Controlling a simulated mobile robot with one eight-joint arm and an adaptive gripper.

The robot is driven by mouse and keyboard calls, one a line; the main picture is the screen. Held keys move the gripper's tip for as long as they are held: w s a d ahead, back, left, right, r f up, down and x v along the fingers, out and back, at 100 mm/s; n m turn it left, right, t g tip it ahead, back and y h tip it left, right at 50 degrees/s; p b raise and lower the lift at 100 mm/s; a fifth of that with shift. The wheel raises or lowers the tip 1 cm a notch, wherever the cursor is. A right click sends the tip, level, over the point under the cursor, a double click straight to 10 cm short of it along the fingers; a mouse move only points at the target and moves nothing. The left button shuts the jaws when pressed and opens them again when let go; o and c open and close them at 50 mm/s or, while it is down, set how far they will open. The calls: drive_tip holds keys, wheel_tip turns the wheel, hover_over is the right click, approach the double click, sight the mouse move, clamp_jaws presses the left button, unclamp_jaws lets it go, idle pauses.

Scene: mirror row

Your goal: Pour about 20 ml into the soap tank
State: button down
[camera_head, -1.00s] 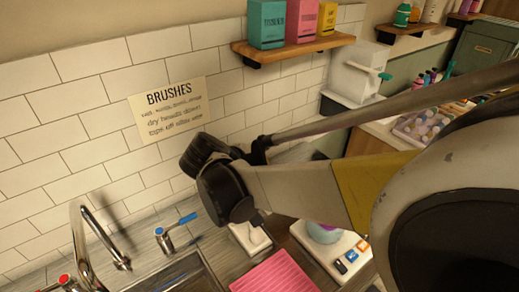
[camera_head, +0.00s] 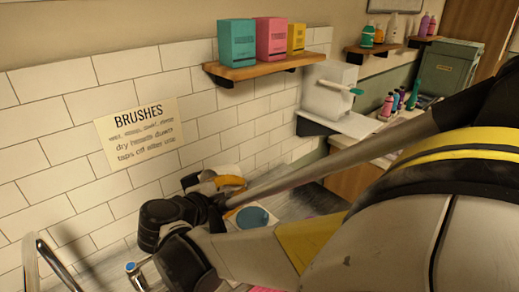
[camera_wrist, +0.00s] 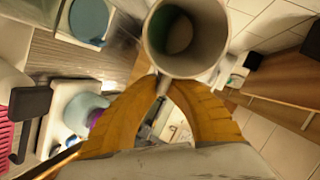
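In the wrist view my gripper (camera_wrist: 165,88) has its yellow fingers closed on a thin grey part, apparently the handle, of a grey cylindrical cup (camera_wrist: 215,45). I look into the cup's open mouth; a darker greenish disc shows deep inside, and I cannot tell whether it is liquid. In the head view my black wrist mostly hides the gripper and cup; a yellow-orange piece (camera_head: 222,182) shows behind it. A white tank with a green tap (camera_head: 328,90) stands on a wall ledge at upper right, apart from my gripper. I cannot confirm it is the soap tank.
A blue disc in a white surround (camera_head: 252,217) lies below my arm. In the wrist view a pale blue, purple-marked vessel (camera_wrist: 85,110) stands on a white base. A shelf (camera_head: 265,67) holds coloured boxes. Bottles (camera_head: 390,102) stand at right.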

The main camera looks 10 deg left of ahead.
drive_tip(key=shift+t+b, duration=0.3)
drive_tip(key=shift+b, duration=0.05)
drive_tip(key=shift+s+f+t+b, duration=0.1)
drive_tip(key=shift+f+t+b, duration=0.15)
drive_tip(key=shift+b, duration=0.45)
drive_tip(key=shift+r, duration=0.2)
drive_tip(key=shift+w+h, duration=0.2)
drive_tip(key=shift+h, duration=0.1)
drive_tip(key=shift+f+m+t+b, duration=0.15)
drive_tip(key=shift+m+t+b, duration=0.15)
drive_tip(key=shift+b, duration=0.1)
idle(0.6)
